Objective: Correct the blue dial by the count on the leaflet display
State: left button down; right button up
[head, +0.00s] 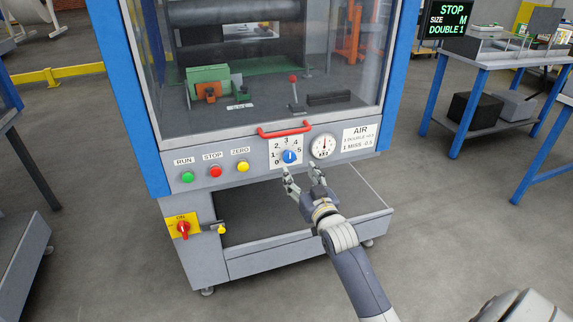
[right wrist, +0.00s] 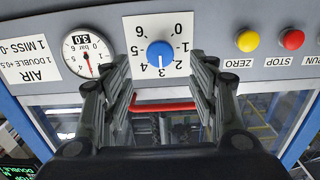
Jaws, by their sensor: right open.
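The blue dial (head: 289,156) sits on a white scale plate on the machine's front panel. In the right wrist view the dial (right wrist: 160,54) appears upside down, and its white mark points at 3. My right gripper (head: 301,171) is open and empty, just in front of and below the dial. In the wrist view its fingers stand apart on either side of the dial, not visibly touching it. My left gripper is out of view.
Beside the dial are a pressure gauge (head: 323,146) and an AIR card (head: 359,138) reading "1 DOUBLE +0.5", "1 MISS -0.5". Green (head: 187,177), red (head: 215,171) and yellow (head: 243,166) buttons lie left. A red handle (head: 285,130) sticks out above the dial.

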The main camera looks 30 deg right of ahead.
aim_at(290, 159)
jog(key=b+x, duration=0.1)
jog(key=x, duration=0.6)
jog(key=shift+f, duration=0.1)
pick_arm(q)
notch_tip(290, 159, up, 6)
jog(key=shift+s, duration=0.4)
pick_arm(e)
jog(key=shift+w+d, duration=0.15)
jog(key=shift+w, duration=0.5)
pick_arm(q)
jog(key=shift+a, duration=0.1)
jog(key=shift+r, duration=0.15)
pick_arm(e)
jog(key=c, duration=1.1)
